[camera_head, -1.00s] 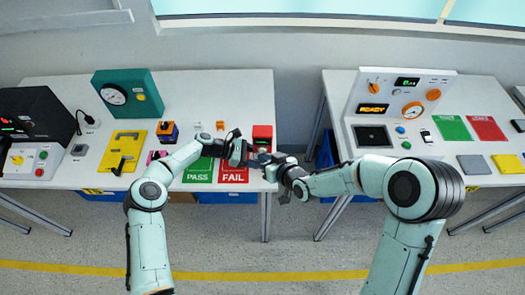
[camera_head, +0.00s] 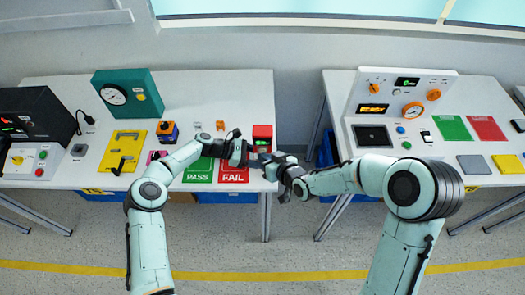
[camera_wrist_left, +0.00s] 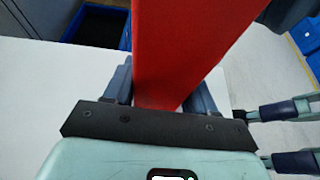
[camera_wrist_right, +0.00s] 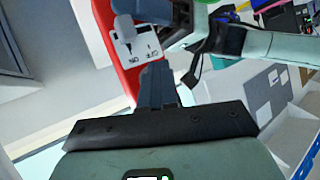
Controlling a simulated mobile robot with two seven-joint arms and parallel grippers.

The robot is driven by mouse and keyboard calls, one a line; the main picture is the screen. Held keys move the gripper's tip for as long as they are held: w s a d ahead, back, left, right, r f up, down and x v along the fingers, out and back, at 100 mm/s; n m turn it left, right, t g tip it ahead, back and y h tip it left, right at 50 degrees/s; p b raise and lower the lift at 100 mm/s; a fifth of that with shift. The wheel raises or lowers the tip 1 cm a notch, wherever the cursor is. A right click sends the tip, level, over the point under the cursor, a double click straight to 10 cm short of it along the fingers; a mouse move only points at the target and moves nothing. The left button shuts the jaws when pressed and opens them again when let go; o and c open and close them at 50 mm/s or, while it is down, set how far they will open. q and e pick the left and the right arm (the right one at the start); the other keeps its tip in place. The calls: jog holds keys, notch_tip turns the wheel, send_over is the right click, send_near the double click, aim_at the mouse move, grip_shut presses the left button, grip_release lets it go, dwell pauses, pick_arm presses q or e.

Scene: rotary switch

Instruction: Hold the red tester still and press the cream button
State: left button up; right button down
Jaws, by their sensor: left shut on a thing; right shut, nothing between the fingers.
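The red tester (camera_head: 262,132) stands at the right front edge of the left table. My left gripper (camera_head: 254,158) is shut on it; in the left wrist view the red body (camera_wrist_left: 190,45) sits between the two fingers. My right gripper (camera_head: 267,159) is shut and empty, at the tester's front from the right. In the right wrist view its closed fingertips (camera_wrist_right: 156,68) are close to the tester's white panel (camera_wrist_right: 140,48), which carries printed labels and a pale knob-like part. Whether they touch is unclear. I cannot clearly make out the cream button.
Green PASS (camera_head: 198,170) and red FAIL (camera_head: 236,174) mats lie left of the tester, partly under my left arm. A yellow plate (camera_head: 122,152) and a teal gauge box (camera_head: 128,93) stand further left. A gap separates this table from the right table (camera_head: 440,148).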

jog(key=shift+s, duration=0.7)
jog(key=s, duration=0.5)
dwell(0.6)
pick_arm(q)
jog(key=o, duration=1.1)
jog(key=shift+o, duration=0.2)
